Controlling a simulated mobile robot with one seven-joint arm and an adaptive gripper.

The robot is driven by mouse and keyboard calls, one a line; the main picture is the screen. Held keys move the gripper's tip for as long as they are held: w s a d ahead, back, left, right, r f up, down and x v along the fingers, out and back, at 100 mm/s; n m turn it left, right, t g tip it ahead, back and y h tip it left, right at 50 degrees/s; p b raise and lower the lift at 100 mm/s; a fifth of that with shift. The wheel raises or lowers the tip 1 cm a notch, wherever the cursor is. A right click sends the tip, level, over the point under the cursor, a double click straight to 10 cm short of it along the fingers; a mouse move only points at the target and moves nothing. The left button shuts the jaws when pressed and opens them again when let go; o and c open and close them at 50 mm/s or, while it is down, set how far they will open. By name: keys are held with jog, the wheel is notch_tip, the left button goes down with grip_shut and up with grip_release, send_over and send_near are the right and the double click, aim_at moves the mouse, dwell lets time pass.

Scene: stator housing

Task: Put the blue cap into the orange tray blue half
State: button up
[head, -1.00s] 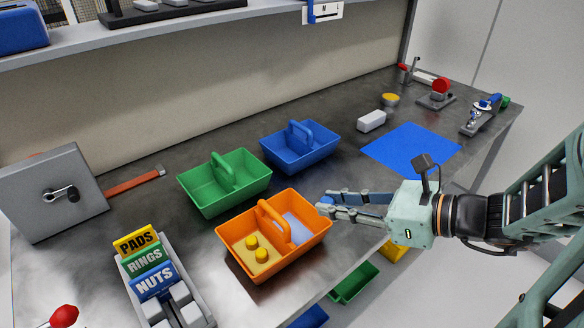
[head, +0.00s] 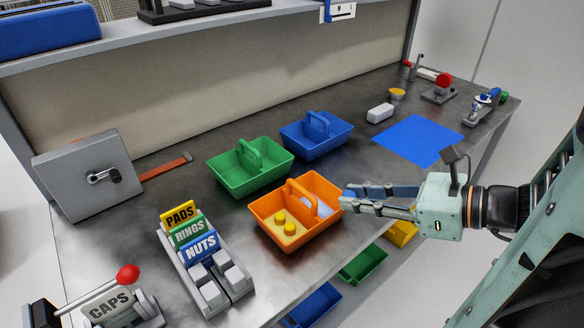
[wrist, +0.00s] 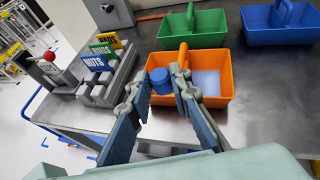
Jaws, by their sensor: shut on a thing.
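The orange tray (head: 268,229) stands on the grey bench, with a handle across its middle. Its left half holds two yellow caps (head: 285,222); its right half has a light blue floor (head: 324,206) and looks empty. My gripper (head: 350,198) reaches in from the right, its tips at the tray's right edge. In the wrist view my gripper (wrist: 164,76) is shut on the blue cap (wrist: 160,84), which sits between the fingertips and shows in front of the orange tray (wrist: 218,101). The cap's height over the tray is hard to judge.
A green tray (head: 235,184) and a blue tray (head: 310,145) stand behind the orange one. A label rack (head: 195,262) is to its left. A blue mat (head: 418,138) lies to the right. Coloured bins (head: 362,267) sit below the bench's front edge.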

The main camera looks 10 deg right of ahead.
jog(key=w+a+f, duration=0.1)
jog(key=w+f, duration=0.2)
jog(key=w, duration=0.1)
jog(key=w+a+f+b, duration=0.1)
jog(key=w+f, duration=0.2)
jog(key=w, duration=0.1)
jog(key=w+a+f+b, duration=0.1)
jog(key=w+f, duration=0.2)
jog(key=w, duration=0.1)
jog(key=shift+w+a, duration=0.1)
jog(key=shift+w, duration=0.15)
jog(key=shift+w+f, duration=0.3)
jog(key=shift+f, duration=0.05)
jog(key=f+b, duration=0.1)
jog(key=f, duration=0.2)
jog(key=shift+w+a+f, duration=0.1)
jog(key=shift+w+f, duration=0.1)
jog(key=shift+f+b, duration=0.6)
jog(key=o, duration=0.5)
